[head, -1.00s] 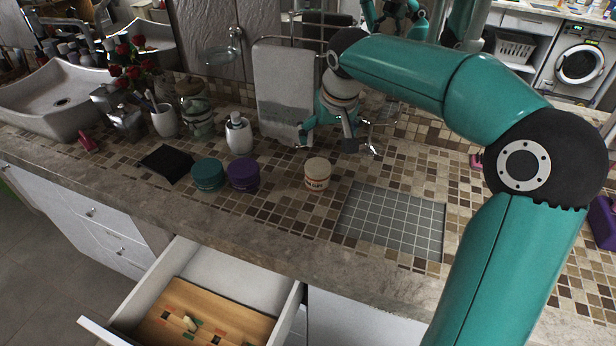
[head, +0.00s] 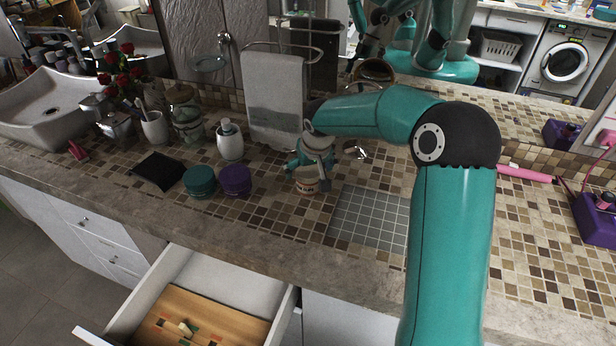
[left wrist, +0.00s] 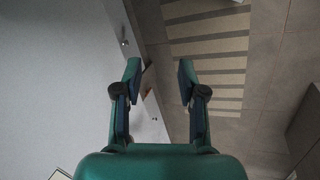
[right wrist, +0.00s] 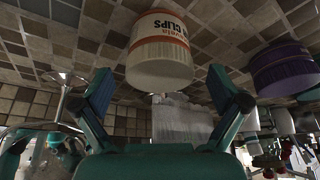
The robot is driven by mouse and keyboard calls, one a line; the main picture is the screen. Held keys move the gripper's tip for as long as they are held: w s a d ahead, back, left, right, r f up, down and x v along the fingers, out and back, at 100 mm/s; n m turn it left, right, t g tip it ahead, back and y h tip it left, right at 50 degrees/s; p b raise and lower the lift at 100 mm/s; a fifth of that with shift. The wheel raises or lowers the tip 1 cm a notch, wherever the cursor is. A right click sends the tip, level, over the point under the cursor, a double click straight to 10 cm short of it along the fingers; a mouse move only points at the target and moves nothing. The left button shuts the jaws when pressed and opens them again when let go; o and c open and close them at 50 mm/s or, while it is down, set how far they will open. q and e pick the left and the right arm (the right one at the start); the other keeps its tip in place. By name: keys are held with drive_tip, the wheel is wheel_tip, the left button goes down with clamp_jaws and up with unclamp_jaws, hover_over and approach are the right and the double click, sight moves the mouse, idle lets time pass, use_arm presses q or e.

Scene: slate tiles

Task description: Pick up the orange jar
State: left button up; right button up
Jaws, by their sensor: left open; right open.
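The jar with an orange band and "CLIPS" lettering (head: 307,186) stands upright on the tiled counter; its body looks cream rather than orange. Its upper part is partly hidden by my right gripper (head: 309,167). In the right wrist view the jar (right wrist: 160,52) appears large, just past and between the spread fingers of my right gripper (right wrist: 167,92), which is open and empty. My left gripper (left wrist: 159,70) is open and empty in the left wrist view, beside a white cabinet front and above the floor. It is not in the head view.
A purple jar (head: 235,181) and a teal jar (head: 200,182) stand to the left, with a black cloth (head: 159,171) beyond. A grey gridded mat (head: 368,217) lies to the right. An open drawer (head: 232,285) juts out below the counter. A white dispenser (head: 230,145) stands behind.

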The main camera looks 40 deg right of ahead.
drive_tip(key=shift+x, duration=1.4)
drive_tip(key=shift+s+r, duration=0.1)
drive_tip(key=c, duration=1.3)
